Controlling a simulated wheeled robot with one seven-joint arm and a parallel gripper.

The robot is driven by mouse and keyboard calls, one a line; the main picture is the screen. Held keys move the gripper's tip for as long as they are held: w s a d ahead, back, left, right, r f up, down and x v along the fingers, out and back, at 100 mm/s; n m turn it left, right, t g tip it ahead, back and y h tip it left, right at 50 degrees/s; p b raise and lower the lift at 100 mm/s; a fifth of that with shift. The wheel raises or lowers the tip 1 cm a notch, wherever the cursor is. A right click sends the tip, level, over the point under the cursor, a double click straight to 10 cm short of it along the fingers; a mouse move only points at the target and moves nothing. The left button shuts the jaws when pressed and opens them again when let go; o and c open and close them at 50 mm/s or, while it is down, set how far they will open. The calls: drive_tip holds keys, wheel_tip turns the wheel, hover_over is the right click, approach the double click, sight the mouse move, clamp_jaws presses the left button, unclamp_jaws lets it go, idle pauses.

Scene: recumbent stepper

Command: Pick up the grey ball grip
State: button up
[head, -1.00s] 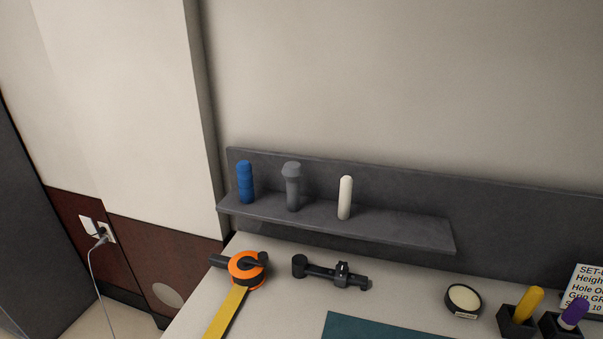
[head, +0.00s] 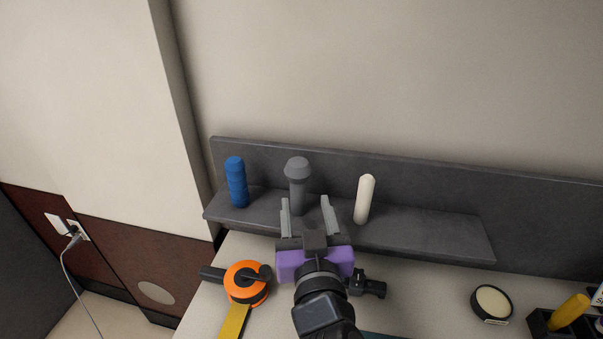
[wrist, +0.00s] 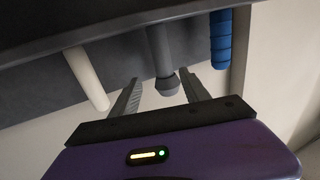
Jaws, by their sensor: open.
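The grey ball grip (head: 297,184) stands upright on the dark shelf, with a wider rounded head on top. My gripper (head: 308,207) is open and empty. In the head view its fingers point at the shelf, and the grip shows between and just beyond them. In the wrist view the grip (wrist: 161,62) appears upside down, its head near the gap between my fingertips (wrist: 162,88). I cannot tell whether the fingers reach around it; no contact is visible.
A blue ribbed grip (head: 236,182) stands left of the grey one, a white grip (head: 364,200) right, both on the shelf (head: 440,232). Below, an orange-and-black strap tool (head: 246,283), a black clamp (head: 371,288) and a round tin (head: 492,303) lie on the counter.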

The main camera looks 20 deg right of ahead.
sight(299, 190)
drive_tip(key=p+x, duration=0.1)
drive_tip(key=x, duration=0.1)
drive_tip(key=shift+w+d+r, duration=0.1)
drive_tip(key=shift+w, duration=0.25)
drive_tip(key=x, duration=0.1)
drive_tip(key=p+x, duration=0.1)
drive_tip(key=x, duration=0.1)
drive_tip(key=p+x, duration=0.1)
drive_tip(key=x, duration=0.1)
drive_tip(key=shift+w+a, duration=0.1)
drive_tip(key=shift+a, duration=0.3)
clamp_jaws()
